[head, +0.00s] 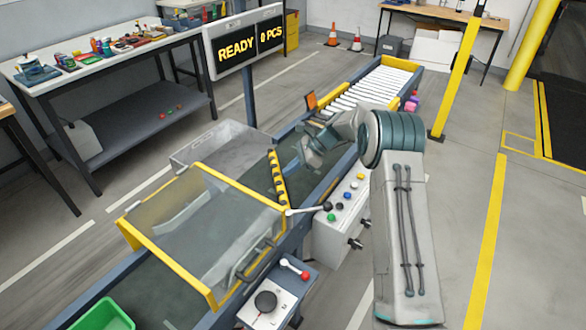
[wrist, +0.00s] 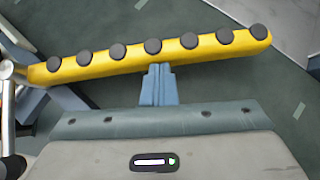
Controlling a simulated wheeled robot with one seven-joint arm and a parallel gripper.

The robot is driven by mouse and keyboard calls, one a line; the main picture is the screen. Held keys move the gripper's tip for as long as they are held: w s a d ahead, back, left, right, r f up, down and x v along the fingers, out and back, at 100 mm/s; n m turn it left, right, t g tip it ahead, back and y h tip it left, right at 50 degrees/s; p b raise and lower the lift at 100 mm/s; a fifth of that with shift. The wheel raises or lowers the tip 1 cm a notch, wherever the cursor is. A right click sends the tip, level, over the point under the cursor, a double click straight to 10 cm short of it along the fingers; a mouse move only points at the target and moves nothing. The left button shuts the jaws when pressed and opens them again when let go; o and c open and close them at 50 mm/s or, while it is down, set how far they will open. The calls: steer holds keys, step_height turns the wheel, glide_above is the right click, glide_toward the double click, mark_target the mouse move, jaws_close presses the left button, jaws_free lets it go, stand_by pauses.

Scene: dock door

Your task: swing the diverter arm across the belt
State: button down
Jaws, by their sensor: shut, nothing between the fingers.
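The diverter arm (head: 277,180) is a yellow bar with a row of black rollers, over the dark green belt (head: 258,172) just beyond the clear-covered section. In the wrist view the diverter arm (wrist: 85,66) spans most of the picture, slightly tilted, its left end near a metal pivot. My gripper (head: 303,158) is over the belt, to the right of the bar. In the wrist view my gripper (wrist: 158,70) has its fingers together, with nothing between them. The fingertips meet the bar's near edge around its middle; I cannot tell whether they touch.
A yellow-framed clear cover (head: 210,230) stands over the belt in front. A black-knobbed lever (head: 308,210) and a button box (head: 340,215) are at the belt's right side. The sign (head: 243,42) reads READY, 0 PCS.

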steer(key=d, duration=0.2)
steer(key=w+d, duration=0.1)
steer(key=d, duration=0.1)
steer(key=shift+w+d+r, duration=0.1)
steer(key=shift+r, duration=0.25)
steer(key=v, duration=0.9)
steer(key=shift+w+d+b, duration=0.15)
steer(key=shift+d+b, duration=0.05)
steer(key=shift+b, duration=0.15)
steer(key=s+d+r+n+t+h, duration=0.1)
steer(key=s+r+n+h, duration=0.25)
steer(key=s+r, duration=0.4)
steer(key=s+r+n+t+h, duration=0.15)
steer(key=s+r+n, duration=0.25)
steer(key=s, duration=0.7)
steer(key=s+d+f+n+t+h, duration=0.1)
steer(key=s+n, duration=0.3)
steer(key=s, duration=0.7)
steer(key=s+d+n+t+h, duration=0.1)
steer(key=s+d+n, duration=0.3)
steer(key=s, duration=0.7)
steer(key=shift+f+n+h, duration=0.35)
steer(key=shift+f+h, duration=0.05)
steer(key=shift+h, duration=0.5)
